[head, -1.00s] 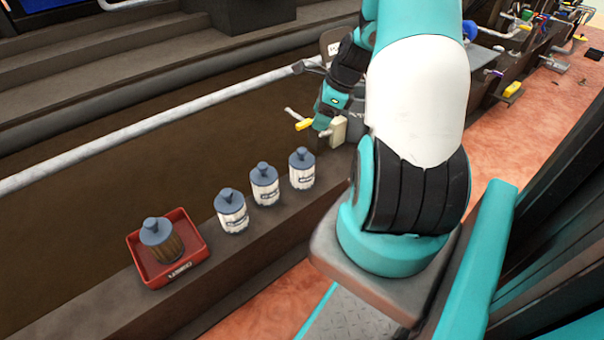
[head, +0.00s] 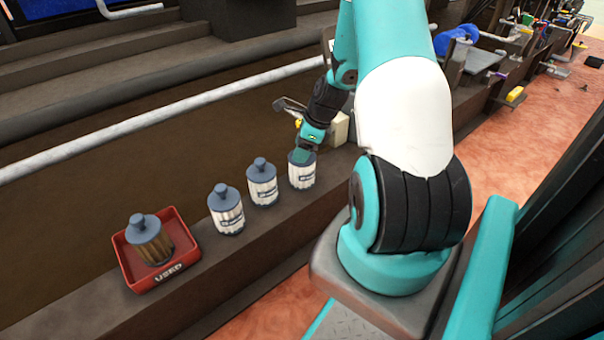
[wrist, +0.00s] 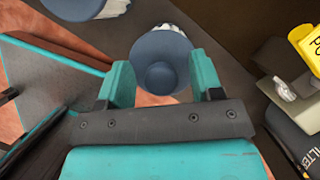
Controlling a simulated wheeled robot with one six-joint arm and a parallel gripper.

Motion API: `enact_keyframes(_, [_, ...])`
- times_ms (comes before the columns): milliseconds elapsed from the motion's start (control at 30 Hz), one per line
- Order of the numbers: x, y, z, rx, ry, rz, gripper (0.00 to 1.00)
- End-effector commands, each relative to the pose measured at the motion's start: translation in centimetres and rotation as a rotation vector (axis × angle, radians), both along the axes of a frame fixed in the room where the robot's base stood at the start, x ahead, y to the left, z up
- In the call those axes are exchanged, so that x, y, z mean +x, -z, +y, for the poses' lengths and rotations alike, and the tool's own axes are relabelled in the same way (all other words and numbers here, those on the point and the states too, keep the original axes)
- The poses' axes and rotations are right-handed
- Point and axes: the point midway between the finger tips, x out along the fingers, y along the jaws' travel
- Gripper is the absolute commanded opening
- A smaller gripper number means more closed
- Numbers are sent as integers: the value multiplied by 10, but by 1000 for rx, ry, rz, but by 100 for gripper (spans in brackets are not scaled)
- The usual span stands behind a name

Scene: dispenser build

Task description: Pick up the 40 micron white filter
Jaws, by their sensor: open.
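Three white filters with blue-grey caps stand upright in a row on the dark ledge in the head view: a left one (head: 226,214), a middle one (head: 262,187) and a right one (head: 302,174). Their micron labels are too small to read. My gripper (head: 303,157) is right over the right filter and hides its cap. In the wrist view the open fingers (wrist: 163,80) are on either side of a blue-grey cap (wrist: 160,52), with the knob between them. I cannot tell whether they touch it. Another filter's cap (wrist: 75,6) shows at the top left.
A red tray (head: 140,279) marked USED holds a brown used filter (head: 150,243) at the left. A pale block (head: 339,128) stands just behind the right filter. In the wrist view a yellow part (wrist: 310,45) is at the right. A pale rail (head: 150,125) runs behind.

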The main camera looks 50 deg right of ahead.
Motion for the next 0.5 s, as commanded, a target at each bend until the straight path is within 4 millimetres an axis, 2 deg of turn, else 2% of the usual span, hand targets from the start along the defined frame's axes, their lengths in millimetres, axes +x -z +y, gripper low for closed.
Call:
enact_keyframes(133, [0, -1, 0, -1, 0, 0, 60])
enact_keyframes(167, [0, -2, 0, -1, 0, 0, 55])
enact_keyframes(400, [0, -2, 0, -1, -1, -1, 0])
enact_keyframes(500, [0, -2, 0, -1, -1, -2, 0])
